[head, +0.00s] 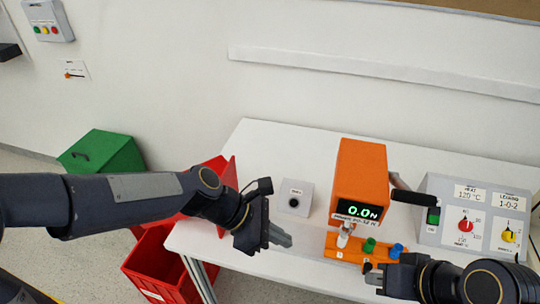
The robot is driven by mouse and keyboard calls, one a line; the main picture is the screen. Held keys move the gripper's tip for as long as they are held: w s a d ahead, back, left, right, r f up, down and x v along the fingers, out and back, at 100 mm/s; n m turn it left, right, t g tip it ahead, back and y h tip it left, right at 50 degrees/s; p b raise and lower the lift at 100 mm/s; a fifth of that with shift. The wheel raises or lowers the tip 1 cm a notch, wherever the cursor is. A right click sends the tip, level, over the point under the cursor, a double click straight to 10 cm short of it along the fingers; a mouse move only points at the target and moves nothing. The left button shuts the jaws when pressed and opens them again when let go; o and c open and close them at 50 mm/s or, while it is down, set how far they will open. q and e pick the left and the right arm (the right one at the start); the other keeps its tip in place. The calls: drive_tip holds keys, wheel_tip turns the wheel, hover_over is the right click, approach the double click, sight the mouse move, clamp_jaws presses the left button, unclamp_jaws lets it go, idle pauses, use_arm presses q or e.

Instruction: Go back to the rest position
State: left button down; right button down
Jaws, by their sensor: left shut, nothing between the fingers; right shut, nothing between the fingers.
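My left gripper (285,240) reaches in from the left and hangs above the left part of the white table. It is shut and empty, with its fingers pointing right. My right gripper (371,274) comes in from the lower right, by the front of the orange base. It is shut and empty, with its fingers pointing left. The grey switch panel (433,189) stands at the right of the table. It carries a red knob (465,226) labelled HEAT and a yellow knob (508,236). Neither gripper touches a knob.
An orange force meter (361,170) reads 0.0 N behind an orange base with coloured pegs (369,245). A small black-button box (294,198) sits left of it. A red bin (160,265) and a green bin (103,152) stand left of the table (262,143).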

use_arm(q)
drive_tip(key=s+a+m+t+y, duration=0.1)
drive_tip(key=s+a+m+t, duration=0.1)
drive_tip(key=a+m, duration=0.3)
drive_tip(key=s+a+r+m+t+y, duration=0.1)
drive_tip(key=s+a+m, duration=0.4)
drive_tip(key=a, duration=0.6)
drive_tip(key=s+a+r+m+t+y, duration=0.1)
drive_tip(key=s+a+m+t+y, duration=0.2)
drive_tip(key=a, duration=0.5)
drive_tip(key=s+m, duration=0.1)
drive_tip(key=m, duration=0.1)
drive_tip(key=shift+a+r+m, duration=0.15)
drive_tip(key=shift+a+m, duration=0.1)
drive_tip(key=shift+m, duration=0.15)
